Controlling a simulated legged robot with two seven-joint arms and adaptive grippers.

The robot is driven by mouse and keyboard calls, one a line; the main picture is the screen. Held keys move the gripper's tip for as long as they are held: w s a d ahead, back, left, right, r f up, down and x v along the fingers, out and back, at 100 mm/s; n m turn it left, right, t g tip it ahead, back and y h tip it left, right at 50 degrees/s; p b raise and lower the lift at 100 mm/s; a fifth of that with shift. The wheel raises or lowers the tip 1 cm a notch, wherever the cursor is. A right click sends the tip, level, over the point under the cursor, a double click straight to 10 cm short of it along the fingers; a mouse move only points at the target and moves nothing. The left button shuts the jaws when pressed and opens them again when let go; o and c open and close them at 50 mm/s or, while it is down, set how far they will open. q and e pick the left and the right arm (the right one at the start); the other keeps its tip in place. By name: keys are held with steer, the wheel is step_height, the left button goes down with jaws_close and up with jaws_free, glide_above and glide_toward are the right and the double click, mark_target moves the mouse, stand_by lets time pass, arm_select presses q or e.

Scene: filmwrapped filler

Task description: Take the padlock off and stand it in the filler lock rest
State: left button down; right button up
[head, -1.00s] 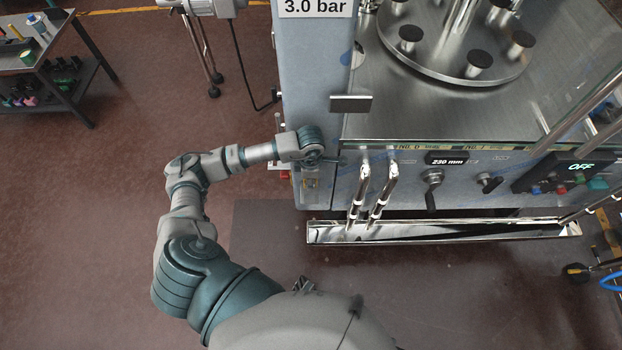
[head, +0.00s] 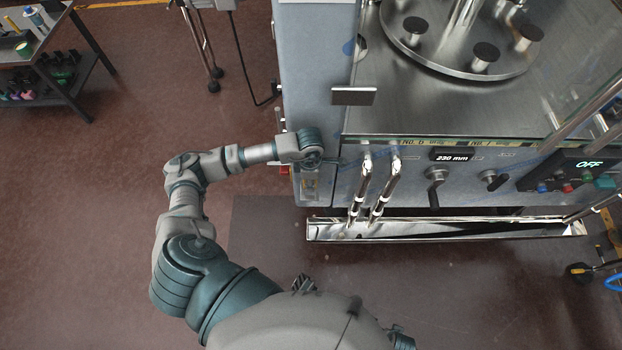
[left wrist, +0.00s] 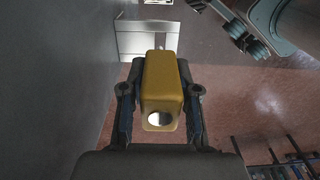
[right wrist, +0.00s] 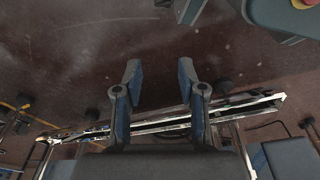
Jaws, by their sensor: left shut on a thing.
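A yellow padlock (left wrist: 162,80) is between the fingers of my left gripper (left wrist: 161,92) in the left wrist view. The gripper is shut on it, and a round bright spot shows on its near end. Its shackle cannot be made out. In the head view my left wrist is at the lower front of the grey cabinet and hides the padlock. A pale metal holder (left wrist: 145,42) is just beyond the padlock; I cannot tell for sure whether it is the lock rest. My right gripper (right wrist: 159,76) is open and empty above the floor.
The grey cabinet (head: 315,65) stands beside the filler. Bright nozzles (head: 380,190) hang over a long metal trough (head: 440,233) right of my left wrist. A tool cart (head: 75,50) is at the far left.

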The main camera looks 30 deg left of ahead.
arm_select(q)
steer(key=shift+a+f+b, duration=0.1)
steer(key=shift+f+b, duration=0.3)
steer(key=shift+f, duration=0.3)
steer(key=shift+f+b, duration=0.6)
steer(key=shift+f, duration=0.2)
steer(key=shift+f+b, duration=0.95)
steer(key=shift+f, duration=0.4)
arm_select(e)
step_height(320, 180, up, 11)
steer(key=w, duration=0.2)
steer(key=shift+w+a+f, duration=0.15)
steer(key=shift+w, duration=0.2)
arm_select(q)
steer(key=shift+s+f, duration=0.1)
steer(key=shift+f, duration=0.25)
arm_select(e)
steer(key=shift+s+f, duration=0.15)
steer(key=shift+f, duration=0.1)
arm_select(q)
steer(key=c, duration=0.8)
jaws_free()
steer(key=shift+o, duration=0.2)
